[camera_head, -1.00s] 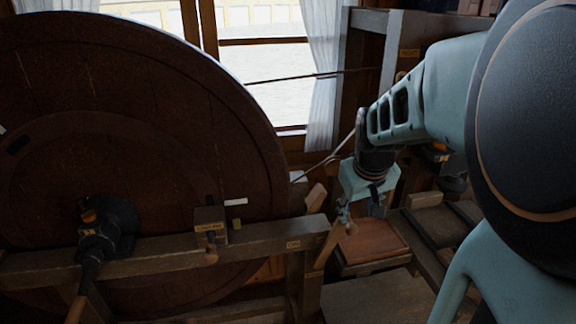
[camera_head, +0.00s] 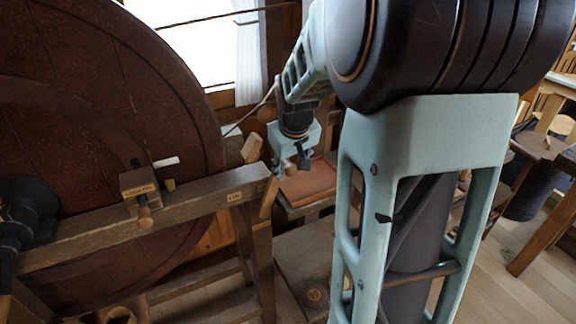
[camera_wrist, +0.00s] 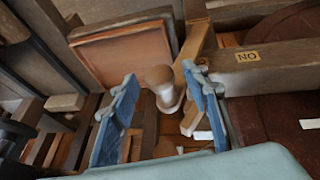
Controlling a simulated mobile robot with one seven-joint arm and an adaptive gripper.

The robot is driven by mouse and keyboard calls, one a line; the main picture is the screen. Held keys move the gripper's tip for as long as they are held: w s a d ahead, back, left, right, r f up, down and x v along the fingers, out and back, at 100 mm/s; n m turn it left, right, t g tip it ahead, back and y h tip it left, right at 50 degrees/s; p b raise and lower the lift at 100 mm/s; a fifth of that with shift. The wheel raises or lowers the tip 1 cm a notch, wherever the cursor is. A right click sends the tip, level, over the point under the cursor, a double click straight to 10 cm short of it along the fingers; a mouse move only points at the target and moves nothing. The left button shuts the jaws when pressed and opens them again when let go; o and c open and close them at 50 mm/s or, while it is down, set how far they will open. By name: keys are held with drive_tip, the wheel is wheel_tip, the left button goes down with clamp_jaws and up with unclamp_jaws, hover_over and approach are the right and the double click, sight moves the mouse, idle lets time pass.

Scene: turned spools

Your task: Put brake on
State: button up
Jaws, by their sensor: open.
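A wooden lever with a rounded knob (camera_wrist: 160,78) stands at the end of the beam (camera_wrist: 285,62), beside its "ON" label (camera_wrist: 247,56), which is upside down in the wrist view. The lever (camera_head: 268,197) also shows in the head view at the beam's right end (camera_head: 235,196). My gripper (camera_wrist: 160,84) is open, with its two blue fingers on either side of the knob and gaps visible. In the head view my gripper (camera_head: 292,170) hangs just right of the lever. The large dark wooden wheel (camera_head: 110,85) fills the left.
A small box with a peg (camera_head: 140,190) sits on the beam, left of the label. A reddish-brown panel (camera_head: 308,183) lies behind my gripper. A cord (camera_head: 250,115) runs from the wheel toward my wrist. Open floor (camera_head: 480,275) lies at the lower right.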

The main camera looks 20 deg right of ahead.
drive_tip(key=shift+c, duration=0.4)
clamp_jaws()
